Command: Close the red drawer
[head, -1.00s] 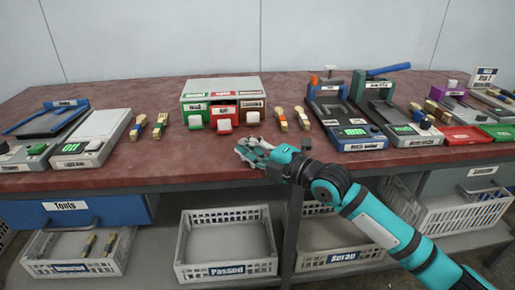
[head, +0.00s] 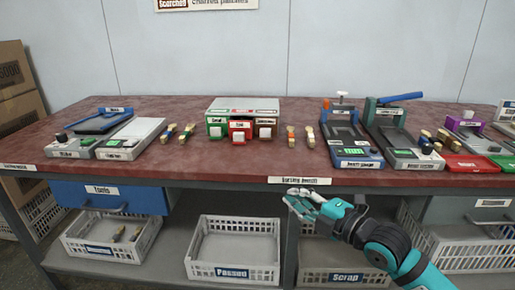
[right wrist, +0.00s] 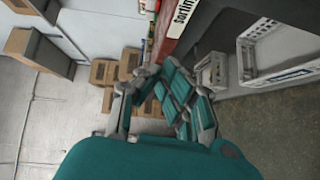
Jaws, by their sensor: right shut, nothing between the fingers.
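The small grey drawer cabinet (head: 243,103) stands on the bench with green, red and brown drawer fronts. The red drawer (head: 239,128) is the middle one, with a pale handle. Its front sits a little lower in the head view than its neighbours, so it seems to stick out slightly. My right gripper (head: 297,200) is shut and empty, in front of and below the bench edge, right of the cabinet and clear of it. In the right wrist view the fingers (right wrist: 147,88) show, but no drawer does. My left gripper is not in view.
The bench front edge (head: 210,178) lies between my right gripper and the cabinet. Wooden brushes (head: 291,137) lie beside the cabinet, with a blue-grey press (head: 351,145) further right. The bench top before the cabinet is clear. A Passed crate (head: 233,272) sits below.

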